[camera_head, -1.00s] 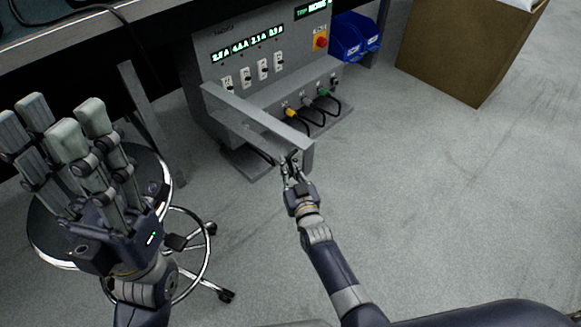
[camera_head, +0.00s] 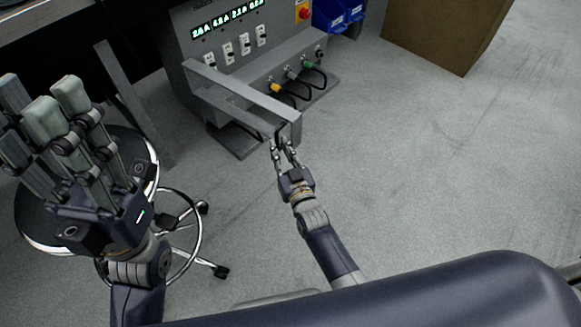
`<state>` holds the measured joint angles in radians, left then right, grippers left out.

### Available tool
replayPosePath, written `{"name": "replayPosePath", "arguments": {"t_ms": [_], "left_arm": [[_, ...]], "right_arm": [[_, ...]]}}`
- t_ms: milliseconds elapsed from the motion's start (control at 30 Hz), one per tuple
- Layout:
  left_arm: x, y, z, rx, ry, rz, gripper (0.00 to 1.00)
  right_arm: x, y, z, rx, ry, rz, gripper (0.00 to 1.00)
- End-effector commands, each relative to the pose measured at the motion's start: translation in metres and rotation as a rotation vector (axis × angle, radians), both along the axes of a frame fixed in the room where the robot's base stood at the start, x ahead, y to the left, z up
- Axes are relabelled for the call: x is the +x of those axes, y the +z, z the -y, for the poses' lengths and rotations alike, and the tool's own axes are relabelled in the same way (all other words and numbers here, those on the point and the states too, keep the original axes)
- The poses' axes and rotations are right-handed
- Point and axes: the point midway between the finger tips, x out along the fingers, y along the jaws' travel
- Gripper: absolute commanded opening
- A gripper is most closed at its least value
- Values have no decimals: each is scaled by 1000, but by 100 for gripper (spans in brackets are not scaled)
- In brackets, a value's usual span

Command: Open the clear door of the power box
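The grey power box (camera_head: 222,22) stands at the top centre, with lit readouts and white switches on its face. Its door (camera_head: 240,93), a grey frame around a see-through pane, stands swung out from the box toward me. My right gripper (camera_head: 282,140) is at the door's free end, its fingertips by the dark handle (camera_head: 281,129). The fingers overlap the handle, and I cannot tell whether they are closed on it. My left gripper (camera_head: 45,105) is raised at the left, open and empty, away from the box.
A round stool (camera_head: 45,232) with a chrome base stands under my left arm. Yellow, grey and green plugs with black cables (camera_head: 308,66) sit at the box's lower front. Blue bins (camera_head: 330,17) and a brown carton (camera_head: 440,35) are behind. The floor to the right is clear.

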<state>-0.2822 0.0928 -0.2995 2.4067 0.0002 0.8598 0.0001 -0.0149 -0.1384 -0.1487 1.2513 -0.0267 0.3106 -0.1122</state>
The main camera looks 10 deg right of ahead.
Motion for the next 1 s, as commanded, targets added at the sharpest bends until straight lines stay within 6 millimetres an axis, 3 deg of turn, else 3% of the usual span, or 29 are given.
{"name": "replayPosePath", "arguments": {"t_ms": [200, 400, 600, 867, 933, 1000], "left_arm": [[0, 0, 0, 1, 0, 1, 40], [0, 0, 0, 0, 0, 2, 40], [0, 0, 0, 0, 0, 2, 40], [0, 0, 0, 1, 0, 3, 40], [0, 0, 0, 1, 0, 3, 40], [0, -1, 1, 1, -1, 6, 40]], "right_arm": [[-46, -2, 9, -3, -3, -4, 18], [-75, -2, 15, -2, -4, -2, 18], [-86, -1, 17, -2, -4, -1, 18], [-87, -1, 17, -2, -5, -1, 18], [-87, -1, 18, 2, -6, 0, 2], [-87, -1, 22, 31, -16, 1, 0]]}}
